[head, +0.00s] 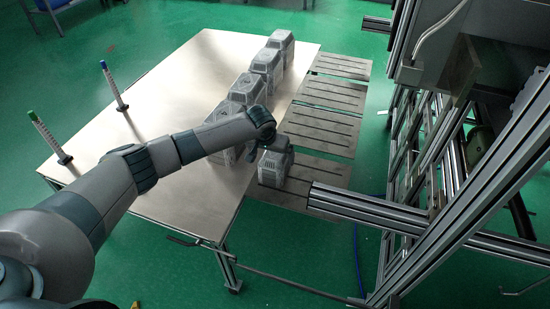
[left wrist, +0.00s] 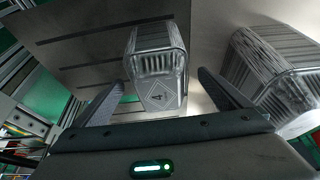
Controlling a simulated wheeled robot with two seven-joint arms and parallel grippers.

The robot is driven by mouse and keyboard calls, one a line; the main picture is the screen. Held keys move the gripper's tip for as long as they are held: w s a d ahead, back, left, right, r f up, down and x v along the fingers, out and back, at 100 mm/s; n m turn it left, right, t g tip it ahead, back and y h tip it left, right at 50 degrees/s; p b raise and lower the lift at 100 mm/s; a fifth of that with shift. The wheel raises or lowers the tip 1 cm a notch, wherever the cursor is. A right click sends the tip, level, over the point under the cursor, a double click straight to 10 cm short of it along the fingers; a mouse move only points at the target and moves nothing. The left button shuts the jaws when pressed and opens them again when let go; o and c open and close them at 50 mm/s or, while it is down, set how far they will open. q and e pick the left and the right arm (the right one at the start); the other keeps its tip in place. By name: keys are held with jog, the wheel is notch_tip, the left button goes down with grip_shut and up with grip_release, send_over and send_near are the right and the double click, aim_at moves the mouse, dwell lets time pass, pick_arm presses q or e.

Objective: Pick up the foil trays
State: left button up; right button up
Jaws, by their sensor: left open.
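Several grey ribbed foil trays stand in a row along the right side of the table, among them one at the far end (head: 281,44) and one nearer (head: 247,90). Another foil tray (head: 273,170) stands apart on the nearest slotted plate. My left gripper (head: 256,152) is at this tray, its fingers partly hidden. In the left wrist view, the open fingers (left wrist: 160,98) are on either side of a foil tray (left wrist: 158,72) with a diamond label marked 4, with gaps at both sides. A second foil tray (left wrist: 275,75) lies right of the fingers. My right gripper is out of view.
The pale table (head: 165,90) is bare at its left and front. Slotted metal plates (head: 325,120) line its right side. Two upright posts (head: 113,86) stand at the left edge. A metal frame (head: 410,200) stands close on the right, with a beam reaching toward the nearest plate.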

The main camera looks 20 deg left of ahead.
pick_arm(q)
jog(key=shift+w+f, duration=0.1)
jog(key=shift+x, duration=2.45)
jog(key=shift+d, duration=0.15)
jog(key=shift+c, duration=0.7)
jog(key=c, duration=1.2)
jog(key=shift+o, duration=0.2)
jog(key=shift+w, duration=0.1)
jog(key=shift+r, duration=0.5)
notch_tip(320, 180, up, 4)
jog(key=shift+d+f, duration=0.1)
jog(key=shift+f, duration=0.15)
jog(key=s+d+r, duration=0.3)
jog(key=d+r, duration=0.3)
jog(key=d, duration=0.5)
jog(key=shift+s+r+b, duration=0.25)
jog(key=shift+r+b, duration=0.05)
jog(key=shift+b, duration=0.05)
